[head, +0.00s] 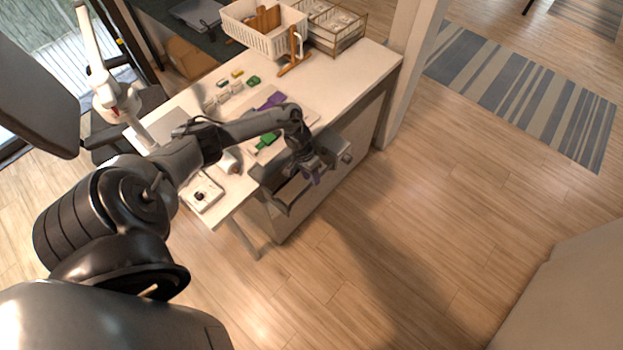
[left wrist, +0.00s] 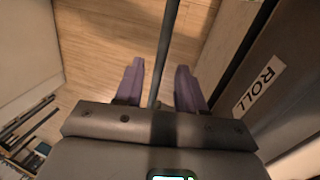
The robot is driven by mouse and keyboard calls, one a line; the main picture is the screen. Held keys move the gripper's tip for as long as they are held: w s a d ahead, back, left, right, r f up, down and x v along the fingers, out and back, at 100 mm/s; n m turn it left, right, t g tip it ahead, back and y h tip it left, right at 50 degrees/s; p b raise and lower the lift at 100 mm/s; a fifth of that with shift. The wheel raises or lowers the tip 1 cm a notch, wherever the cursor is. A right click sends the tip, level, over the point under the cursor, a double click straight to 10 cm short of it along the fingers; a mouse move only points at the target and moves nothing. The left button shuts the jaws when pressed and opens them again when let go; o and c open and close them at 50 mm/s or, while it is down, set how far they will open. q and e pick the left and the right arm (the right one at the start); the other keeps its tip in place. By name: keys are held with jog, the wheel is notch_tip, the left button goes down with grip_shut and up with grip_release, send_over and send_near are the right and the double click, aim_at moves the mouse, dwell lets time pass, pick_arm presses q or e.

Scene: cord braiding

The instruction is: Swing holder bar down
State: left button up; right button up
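The holder bar (left wrist: 167,45) shows in the left wrist view as a thin dark rod running up the picture. My left gripper (left wrist: 158,78) has its two purple fingers apart, and the rod passes through the gap between them without visibly touching either. In the head view my left gripper (head: 314,176) points down at the front side of the white table. Dark holder parts (head: 272,200) show beside it there, but the arm hides much of them. A panel marked "ROLL" (left wrist: 260,90) is at the right in the left wrist view. My right gripper is not in view.
The white table (head: 345,77) carries a white basket (head: 262,32), a wire rack (head: 335,25), a wooden stand (head: 293,55) and a small white tray (head: 203,196). A green piece (head: 265,142) and a purple piece (head: 270,101) lie near my arm. Open floor (head: 440,220) is right of the table.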

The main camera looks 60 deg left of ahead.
pick_arm(q)
jog(key=shift+d+f, duration=0.15)
jog(key=shift+f, duration=0.35)
grip_shut()
